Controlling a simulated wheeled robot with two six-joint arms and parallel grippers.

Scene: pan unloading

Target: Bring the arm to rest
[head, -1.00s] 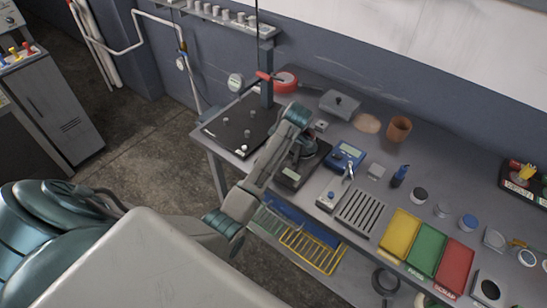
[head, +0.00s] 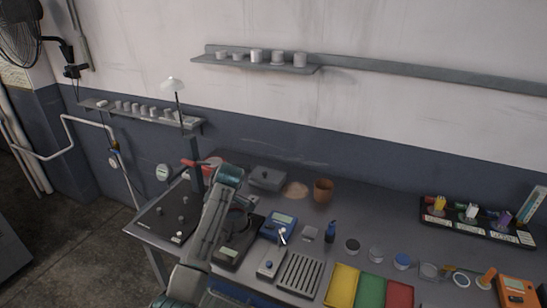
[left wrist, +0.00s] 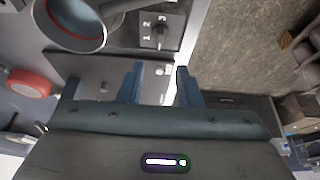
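My left arm rises from the bottom of the head view over the left part of the bench (head: 330,195). Its gripper is not clearly visible there. In the left wrist view my left gripper (left wrist: 159,84) has its two blue-grey fingers apart with nothing between them. My right gripper is in neither view.
A dark board (head: 152,222) with small knobs lies at the bench's left end. A blue meter (head: 277,225), a brown pot (head: 323,191) and yellow (head: 341,286), green (head: 370,291) and red (head: 399,296) trays stand to the right. A wall shelf (head: 262,66) holds several small pots.

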